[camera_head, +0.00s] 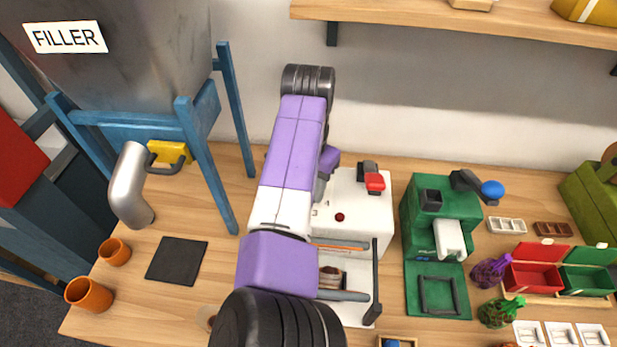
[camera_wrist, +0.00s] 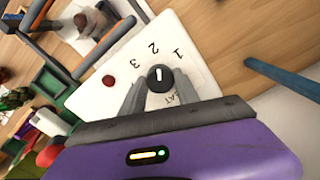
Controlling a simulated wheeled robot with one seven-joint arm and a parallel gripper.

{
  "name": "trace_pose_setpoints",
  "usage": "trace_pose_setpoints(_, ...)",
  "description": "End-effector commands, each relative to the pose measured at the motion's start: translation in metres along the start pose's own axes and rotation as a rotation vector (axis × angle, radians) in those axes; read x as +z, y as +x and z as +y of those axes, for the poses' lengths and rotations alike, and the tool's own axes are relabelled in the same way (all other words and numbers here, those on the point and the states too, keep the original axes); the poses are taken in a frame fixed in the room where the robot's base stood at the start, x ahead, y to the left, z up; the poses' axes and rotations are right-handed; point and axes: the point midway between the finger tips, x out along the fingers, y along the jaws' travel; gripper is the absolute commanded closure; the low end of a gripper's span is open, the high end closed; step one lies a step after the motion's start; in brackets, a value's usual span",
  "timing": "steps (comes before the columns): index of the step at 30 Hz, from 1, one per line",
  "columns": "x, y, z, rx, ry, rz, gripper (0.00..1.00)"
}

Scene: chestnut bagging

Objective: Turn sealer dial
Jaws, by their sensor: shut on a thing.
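The sealer (camera_head: 365,215) is a white box right of my arm in the head view. Its white top panel (camera_wrist: 192,35) fills the middle of the wrist view. The black round dial (camera_wrist: 160,77) on it has a white pointer mark, which points roughly up in the picture, between the printed 2 and 1. The numbers 1, 2 and 3 show around the dial, and a partly hidden label lies below it. My gripper (camera_wrist: 159,85) is shut on the dial, with a grey finger on each side. In the head view my arm hides the dial.
A dark red button (camera_head: 339,217) sits on the sealer. A green machine (camera_head: 440,210) stands close to its right. A blue filler frame (camera_head: 208,150) rises to the left. A wooden shelf (camera_head: 450,20) hangs above. A dark mat (camera_head: 177,260) lies on the table at left.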

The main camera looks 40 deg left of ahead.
Motion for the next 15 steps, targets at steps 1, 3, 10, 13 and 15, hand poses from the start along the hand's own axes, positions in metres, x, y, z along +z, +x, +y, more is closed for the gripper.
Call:
trace_pose_setpoints(1,0.0007,-0.0016,0.0009,0.003,-0.023,-0.003,1.00)
trace_pose_setpoints(3,0.0006,-0.0007,0.0011,0.003,-0.051,-0.003,1.00)
trace_pose_setpoints(10,0.0007,0.0005,0.0003,0.001,-0.107,-0.003,1.00)
trace_pose_setpoints(13,0.0007,0.0008,-0.0001,0.001,-0.115,-0.002,1.00)
trace_pose_setpoints(15,0.0007,0.0009,-0.0001,0.001,-0.117,-0.002,1.00)
